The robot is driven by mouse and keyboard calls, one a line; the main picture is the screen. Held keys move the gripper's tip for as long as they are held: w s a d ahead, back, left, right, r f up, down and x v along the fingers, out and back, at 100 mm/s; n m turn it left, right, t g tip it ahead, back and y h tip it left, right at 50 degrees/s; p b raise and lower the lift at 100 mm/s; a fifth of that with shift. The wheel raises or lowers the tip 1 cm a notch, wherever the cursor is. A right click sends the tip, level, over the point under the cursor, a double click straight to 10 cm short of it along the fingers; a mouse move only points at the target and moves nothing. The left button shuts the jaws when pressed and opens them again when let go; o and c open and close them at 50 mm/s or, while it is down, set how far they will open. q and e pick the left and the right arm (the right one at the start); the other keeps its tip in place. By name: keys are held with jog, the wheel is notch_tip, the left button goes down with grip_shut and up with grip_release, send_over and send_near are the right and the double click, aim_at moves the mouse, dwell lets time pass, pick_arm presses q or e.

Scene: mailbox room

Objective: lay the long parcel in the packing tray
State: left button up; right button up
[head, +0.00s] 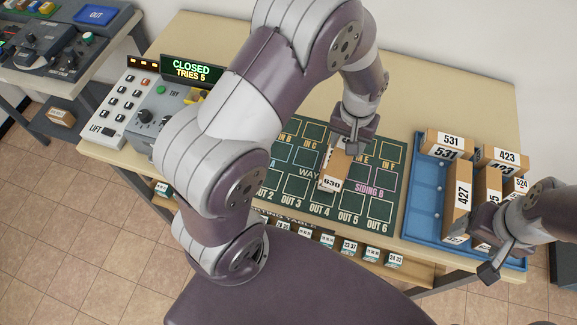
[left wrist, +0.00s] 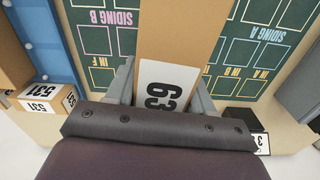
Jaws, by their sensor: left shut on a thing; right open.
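A long brown parcel (head: 338,165) with a white label reading 630 lies over the middle of the dark green sorting mat (head: 290,187). My left gripper (head: 351,147) is shut on its far end from above. The left wrist view shows the parcel (left wrist: 182,30) between the two grey fingers; I cannot tell whether it touches the mat. The blue packing tray (head: 428,190) is to the right of the mat and holds several parcels. My right gripper (head: 492,258) is open at the tray's front right, hiding part of it.
In the tray, parcel 427 (head: 458,198) stands near the middle, with parcel 531 (head: 447,143) and parcel 423 (head: 502,156) at the back. A strip along the tray's left side is bare. A control panel (head: 150,110) and a sign reading CLOSED (head: 190,70) stand left of the mat.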

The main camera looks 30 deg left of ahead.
pick_arm(q)
jog(key=shift+s+a+f+n, duration=0.25)
jog(key=shift+s+a+n, duration=0.15)
jog(key=shift+a+n, duration=0.3)
jog(key=p, duration=0.3)
send_over(297, 157)
jog(key=f, duration=0.6)
jog(key=shift+d+f, duration=0.15)
jog(key=shift+d, duration=0.05)
notch_tip(297, 157, down, 4)
jog(key=shift+a+r+p, duration=0.1)
jog(key=shift+r+p, duration=0.1)
jog(key=shift+p, duration=0.1)
jog(key=shift+w+f, duration=0.1)
jog(key=shift+f, duration=0.35)
jog(key=shift+f, duration=0.2)
jog(key=o, duration=1.3)
jog(key=shift+r, duration=0.1)
jog(key=shift+o, duration=0.2)
